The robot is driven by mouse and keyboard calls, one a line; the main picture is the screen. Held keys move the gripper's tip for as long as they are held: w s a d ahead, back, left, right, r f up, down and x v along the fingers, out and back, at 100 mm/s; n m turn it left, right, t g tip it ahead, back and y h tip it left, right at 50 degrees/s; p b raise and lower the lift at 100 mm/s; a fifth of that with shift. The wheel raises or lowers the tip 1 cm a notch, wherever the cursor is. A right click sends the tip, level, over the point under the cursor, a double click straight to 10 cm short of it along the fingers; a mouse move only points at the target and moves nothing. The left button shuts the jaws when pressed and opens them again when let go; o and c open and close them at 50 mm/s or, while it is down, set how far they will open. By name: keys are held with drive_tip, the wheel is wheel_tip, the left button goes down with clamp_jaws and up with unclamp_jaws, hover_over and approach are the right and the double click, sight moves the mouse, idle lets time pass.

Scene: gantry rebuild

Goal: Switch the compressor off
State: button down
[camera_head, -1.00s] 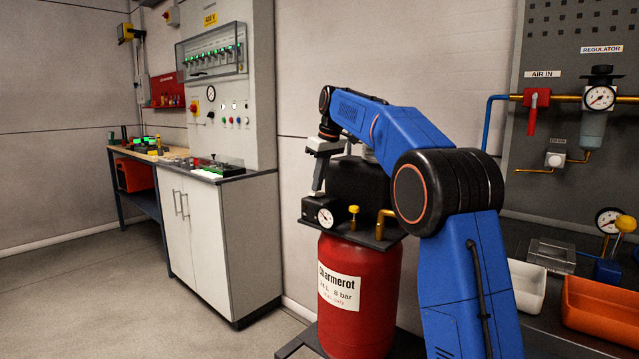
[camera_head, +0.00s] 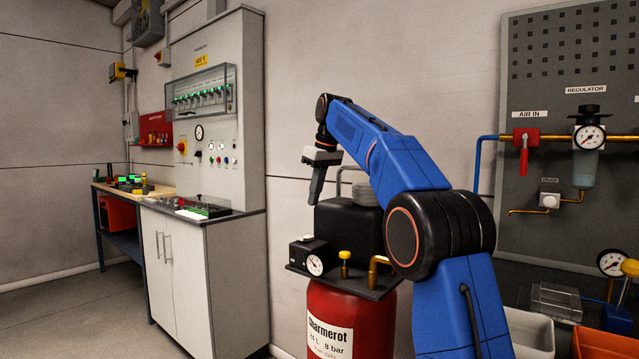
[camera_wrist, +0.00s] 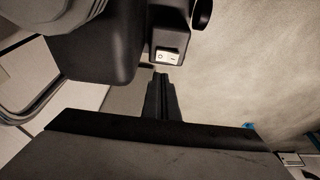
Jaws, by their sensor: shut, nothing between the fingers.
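The compressor has a red tank (camera_head: 340,322) labelled "Charmerot" and a black cover (camera_head: 350,228) on top. A small black switch box (camera_head: 304,248) with a round gauge sits at its front left. In the wrist view, a pale rocker switch (camera_wrist: 167,56) with an O mark and a line mark shows on a dark box. I cannot tell which side is pressed. My gripper (camera_head: 314,202) is shut and empty, pointing down above the switch box, apart from it. In the wrist view, its closed fingertips (camera_wrist: 161,76) appear just below the switch.
A yellow-capped knob (camera_head: 345,258) and a brass pipe (camera_head: 376,266) stand beside the switch box. A white cabinet (camera_head: 203,268) with a control panel stands left. A regulator board (camera_head: 560,160) and an orange bin (camera_head: 600,343) are right.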

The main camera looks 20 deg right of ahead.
drive_tip(key=shift+w+d+v, duration=0.1)
drive_tip(key=shift+d+v, duration=0.1)
drive_tip(key=shift+v, duration=0.85)
drive_tip(key=shift+w+d+v, duration=0.15)
drive_tip(key=shift+d+v, duration=0.05)
drive_tip(key=shift+v, duration=0.9)
drive_tip(key=shift+s, duration=0.1)
